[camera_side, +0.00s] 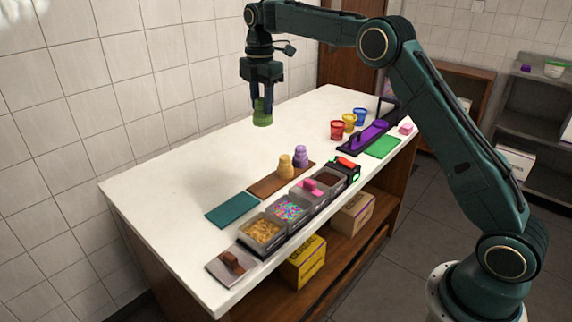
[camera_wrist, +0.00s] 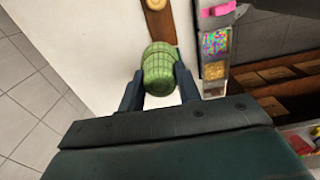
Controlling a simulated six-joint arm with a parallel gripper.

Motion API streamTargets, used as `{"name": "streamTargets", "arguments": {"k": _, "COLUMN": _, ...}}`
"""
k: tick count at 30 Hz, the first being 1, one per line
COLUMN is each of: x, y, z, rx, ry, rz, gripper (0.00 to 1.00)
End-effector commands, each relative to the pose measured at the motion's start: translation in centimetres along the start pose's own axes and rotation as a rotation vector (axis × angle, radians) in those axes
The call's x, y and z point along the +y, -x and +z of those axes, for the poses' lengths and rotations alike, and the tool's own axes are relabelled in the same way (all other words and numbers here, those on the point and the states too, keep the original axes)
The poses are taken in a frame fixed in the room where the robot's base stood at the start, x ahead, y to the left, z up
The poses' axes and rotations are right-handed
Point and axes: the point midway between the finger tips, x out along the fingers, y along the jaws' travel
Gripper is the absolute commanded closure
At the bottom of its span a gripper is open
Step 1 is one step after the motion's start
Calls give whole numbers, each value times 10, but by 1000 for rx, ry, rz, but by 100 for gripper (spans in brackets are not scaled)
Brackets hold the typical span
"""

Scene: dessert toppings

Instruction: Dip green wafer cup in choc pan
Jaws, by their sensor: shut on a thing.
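The green wafer cup (camera_side: 263,115) hangs above the white counter, held between the fingers of my gripper (camera_side: 262,100). In the wrist view the green cup (camera_wrist: 158,68) sits between the two dark fingertips (camera_wrist: 158,90), which press on its sides. The choc pan (camera_side: 329,177) is a small dark pan with brown contents, at the far end of the row of pans along the counter's right edge. My gripper is well to the left of and behind the choc pan. I cannot tell the choc pan apart in the wrist view.
Other pans hold pink stuff (camera_side: 309,187), sprinkles (camera_side: 289,209) and yellow flakes (camera_side: 261,232). A yellow cup (camera_side: 286,167) and a purple cup (camera_side: 301,156) stand on a brown mat (camera_side: 266,189). A teal mat (camera_side: 232,209) lies nearby. The counter's left side (camera_side: 180,170) is clear.

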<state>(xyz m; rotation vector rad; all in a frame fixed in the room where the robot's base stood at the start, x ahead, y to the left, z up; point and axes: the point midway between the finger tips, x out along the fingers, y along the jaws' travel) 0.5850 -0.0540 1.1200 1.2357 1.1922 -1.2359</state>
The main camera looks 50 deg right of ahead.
Motion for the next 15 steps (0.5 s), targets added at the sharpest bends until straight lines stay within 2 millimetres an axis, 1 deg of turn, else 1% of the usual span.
{"name": "streamTargets", "arguments": {"k": 8, "x": -5, "y": -6, "z": 10, "rx": 0, "ry": -1, "rz": -1, "gripper": 79}}
{"name": "streamTargets", "arguments": {"k": 15, "x": -20, "y": -24, "z": 33, "rx": 0, "ry": -2, "rz": -1, "gripper": 79}}
